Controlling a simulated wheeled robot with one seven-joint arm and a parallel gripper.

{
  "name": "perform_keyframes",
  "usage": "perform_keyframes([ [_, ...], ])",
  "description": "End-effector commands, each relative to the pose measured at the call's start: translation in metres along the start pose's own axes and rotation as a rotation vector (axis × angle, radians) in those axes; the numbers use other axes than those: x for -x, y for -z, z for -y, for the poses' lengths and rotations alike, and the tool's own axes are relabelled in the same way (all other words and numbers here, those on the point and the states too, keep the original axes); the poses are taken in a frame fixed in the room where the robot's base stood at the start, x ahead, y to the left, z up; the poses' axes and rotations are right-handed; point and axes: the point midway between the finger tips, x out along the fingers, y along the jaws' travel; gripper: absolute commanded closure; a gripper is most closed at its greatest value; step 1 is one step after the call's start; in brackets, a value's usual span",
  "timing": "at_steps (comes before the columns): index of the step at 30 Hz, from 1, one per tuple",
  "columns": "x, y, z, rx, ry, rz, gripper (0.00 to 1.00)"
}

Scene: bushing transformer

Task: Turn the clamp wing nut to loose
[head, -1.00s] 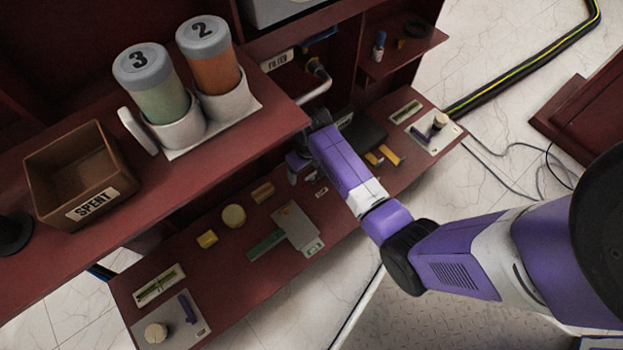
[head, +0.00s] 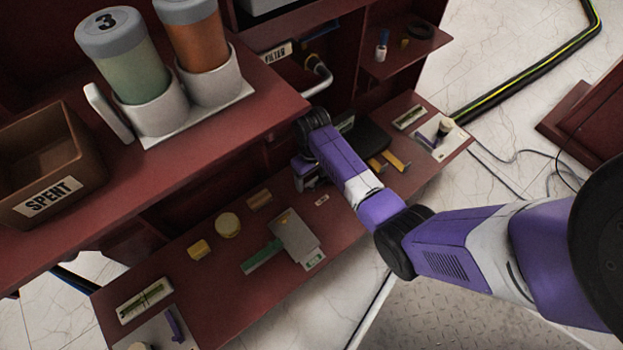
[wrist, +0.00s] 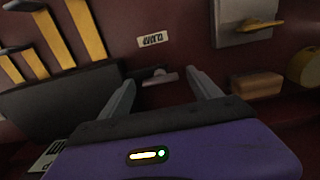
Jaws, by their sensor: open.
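In the wrist view a small grey part (wrist: 158,77), which looks like the clamp wing nut, sits on the dark red bench surface below a small white label (wrist: 153,40) that is too small to read surely. My gripper (wrist: 160,82) has its two grey fingers spread, one on each side of this part, with nothing held. Whether the fingers are level with the part in height I cannot tell. In the head view my gripper (head: 306,178) is low over the lower bench, and the small part is hidden or too small to make out; the white label (head: 322,200) shows beside it.
A dark box (head: 368,140) with yellow bars (head: 396,161) lies right of my gripper. A grey plate (head: 295,237), tan block (head: 259,199) and round yellowish piece (head: 228,225) lie to its left. The upper shelf (head: 255,118) overhangs behind, holding canisters and a SPENT bin (head: 45,175).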

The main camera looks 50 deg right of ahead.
Motion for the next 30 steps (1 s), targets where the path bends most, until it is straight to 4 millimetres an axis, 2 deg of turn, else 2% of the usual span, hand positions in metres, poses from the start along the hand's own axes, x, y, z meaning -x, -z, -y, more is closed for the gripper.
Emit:
perform_keyframes([
  [6, 0.0003, 0.0002, 0.0001, 0.0, 0.0, -0.001, 0.27],
  [15, 0.0003, 0.0001, 0.0002, 0.0, 0.0, -0.001, 0.86],
  [16, 0.0003, 0.0002, 0.0002, 0.0, 0.0, -0.001, 0.9],
  [23, 0.0017, 0.0, 0.0004, 0.021, 0.0, 0.0, 0.9],
  [30, 0.0049, 0.0002, 0.0009, 0.134, 0.0, 0.001, 0.9],
])
